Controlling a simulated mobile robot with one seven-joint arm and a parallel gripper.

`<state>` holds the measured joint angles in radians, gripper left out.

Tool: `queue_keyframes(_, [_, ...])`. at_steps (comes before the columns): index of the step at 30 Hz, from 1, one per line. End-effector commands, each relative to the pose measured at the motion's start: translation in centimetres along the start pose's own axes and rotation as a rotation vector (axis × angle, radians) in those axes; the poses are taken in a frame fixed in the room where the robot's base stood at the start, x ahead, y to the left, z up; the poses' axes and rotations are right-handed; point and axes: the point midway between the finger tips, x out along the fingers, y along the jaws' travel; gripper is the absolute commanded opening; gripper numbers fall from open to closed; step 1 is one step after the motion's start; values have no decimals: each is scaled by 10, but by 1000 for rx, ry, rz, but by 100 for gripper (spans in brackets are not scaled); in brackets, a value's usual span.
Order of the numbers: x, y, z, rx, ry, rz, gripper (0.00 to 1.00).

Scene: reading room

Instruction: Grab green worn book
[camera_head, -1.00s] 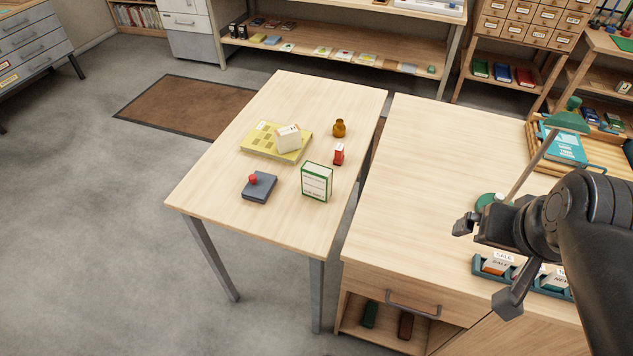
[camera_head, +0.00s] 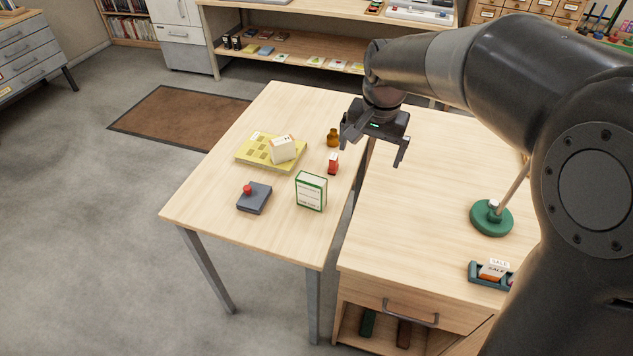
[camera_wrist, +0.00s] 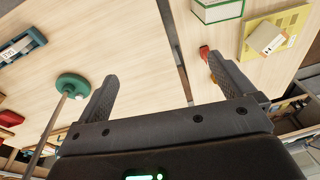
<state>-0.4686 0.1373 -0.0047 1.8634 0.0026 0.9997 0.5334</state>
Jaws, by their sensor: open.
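A green-edged, book-like block with a white printed face (camera_head: 311,192) stands upright on the left table. Its green and white side shows at the top of the wrist view (camera_wrist: 218,10). A dark green book (camera_head: 367,322) stands in the open shelf under the right desk, partly in shadow. I cannot tell which is the worn book. My gripper (camera_head: 372,155) is open and empty, above the gap between the table and desk, apart from both. Its two spread fingers also show in the wrist view (camera_wrist: 162,75).
The left table (camera_head: 215,190) also holds a yellow board (camera_head: 252,151) with a white box (camera_head: 283,149), a brown bottle (camera_head: 333,138), a red item (camera_head: 333,164) and a grey box with a red knob (camera_head: 253,198). A green lamp base (camera_head: 491,217) stands on the desk.

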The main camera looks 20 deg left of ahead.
Motion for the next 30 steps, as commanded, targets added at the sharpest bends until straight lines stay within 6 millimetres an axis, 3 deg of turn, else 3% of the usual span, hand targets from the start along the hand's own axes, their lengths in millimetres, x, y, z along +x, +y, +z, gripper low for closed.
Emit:
queue_keyframes(1, [15,-19,-3,-3,-21,9,98])
queue_keyframes(6, [59,-73,-8,10,-74,38,98])
queue_keyframes(12, [98,-117,-4,22,-110,65,98])
queue_keyframes(17, [112,-130,-2,28,-120,75,98])
queue_keyframes(24, [148,-128,3,29,-122,77,98])
queue_keyframes(30, [166,-127,5,29,-121,76,98])
